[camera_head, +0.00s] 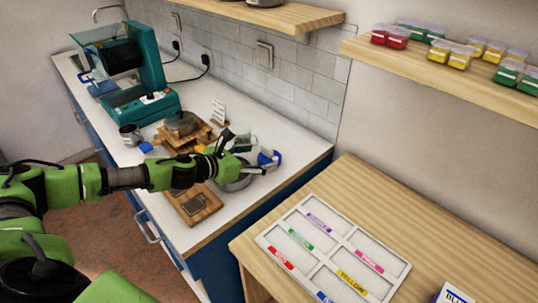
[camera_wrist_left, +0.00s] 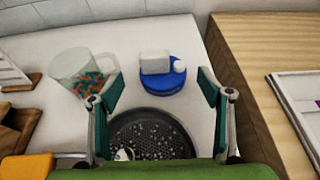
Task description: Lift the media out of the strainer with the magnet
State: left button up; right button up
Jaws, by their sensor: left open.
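The strainer (camera_wrist_left: 165,125) is a round dark dish with many small silvery bits, the media, in it; its near part is hidden by my gripper. In the head view its pale side (camera_head: 236,185) shows below my left gripper (camera_head: 247,153). In the left wrist view my left gripper (camera_wrist_left: 161,76) is open and empty, its fingers on either side of the strainer's far part. A round blue piece (camera_wrist_left: 160,85) with a white block on top lies just beyond the strainer. I cannot tell whether it is the magnet. My right gripper is not in view.
A clear mug (camera_wrist_left: 85,72) with coloured beads stands left of the blue piece. A wooden board (camera_head: 198,210) lies on the counter in front, and wooden stands (camera_head: 183,140) are behind. A teal machine (camera_head: 135,80) is farther left. A sorting tray (camera_head: 322,245) lies on the right table.

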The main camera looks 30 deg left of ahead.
aim_at(267, 156)
pick_arm(q)
jog(key=x, duration=0.2)
jog(key=p+x, duration=0.1)
jog(key=x, duration=0.2)
jog(key=shift+d, duration=0.25)
jog(key=shift+s, duration=0.1)
jog(key=c, duration=1.3)
